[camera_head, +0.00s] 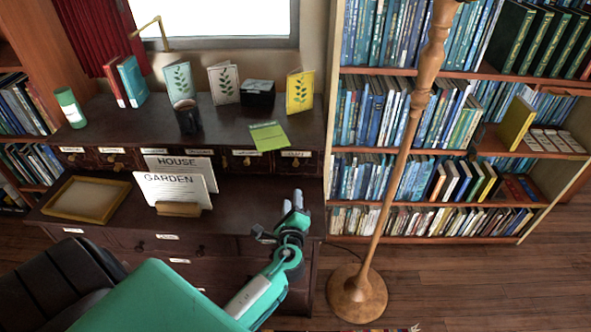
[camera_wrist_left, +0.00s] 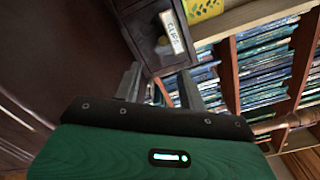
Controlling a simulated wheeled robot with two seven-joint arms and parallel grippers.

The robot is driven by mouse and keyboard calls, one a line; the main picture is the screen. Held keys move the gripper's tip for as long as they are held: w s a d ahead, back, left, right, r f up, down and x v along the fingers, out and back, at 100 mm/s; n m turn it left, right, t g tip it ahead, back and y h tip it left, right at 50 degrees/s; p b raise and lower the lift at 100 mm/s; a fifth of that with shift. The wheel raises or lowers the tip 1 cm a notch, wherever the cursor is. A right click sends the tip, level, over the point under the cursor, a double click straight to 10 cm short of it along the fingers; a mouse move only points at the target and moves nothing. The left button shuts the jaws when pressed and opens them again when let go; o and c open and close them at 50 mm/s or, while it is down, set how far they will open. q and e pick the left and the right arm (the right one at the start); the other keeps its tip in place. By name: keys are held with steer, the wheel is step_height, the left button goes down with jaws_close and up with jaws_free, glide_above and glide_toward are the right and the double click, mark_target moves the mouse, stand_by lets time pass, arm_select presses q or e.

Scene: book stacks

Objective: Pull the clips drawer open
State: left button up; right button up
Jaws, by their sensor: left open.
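The clips drawer (camera_head: 297,164) is the small dark drawer at the right end of the desk's upper row, with a white label. It looks shut. My left gripper (camera_head: 293,200) is open and empty, below and in front of this drawer, fingers pointing up. In the left wrist view my left gripper (camera_wrist_left: 160,82) has its two fingers apart, short of the knob, with nothing between them. My right gripper is not in view.
A HOUSE and GARDEN card holder (camera_head: 178,209) and a yellow tray (camera_head: 87,200) stand on the desk surface. A mug (camera_head: 187,118), cards and a black box (camera_head: 257,95) sit on the upper shelf. A wooden lamp pole (camera_head: 395,175) stands right of the gripper, before the bookcase.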

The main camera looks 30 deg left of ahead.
mark_target(296, 165)
arm_select(q)
steer(key=shift+w+a+r+m, duration=0.15)
steer(key=shift+w+m, duration=0.25)
steer(key=shift+w, duration=0.25)
steer(key=p+x, duration=0.1)
steer(key=x, duration=1.1)
steer(key=shift+w+a, duration=0.2)
steer(key=shift+w, duration=0.15)
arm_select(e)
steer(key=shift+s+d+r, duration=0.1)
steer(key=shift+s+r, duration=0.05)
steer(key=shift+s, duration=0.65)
arm_select(q)
steer(key=shift+c, duration=0.4)
jaws_close()
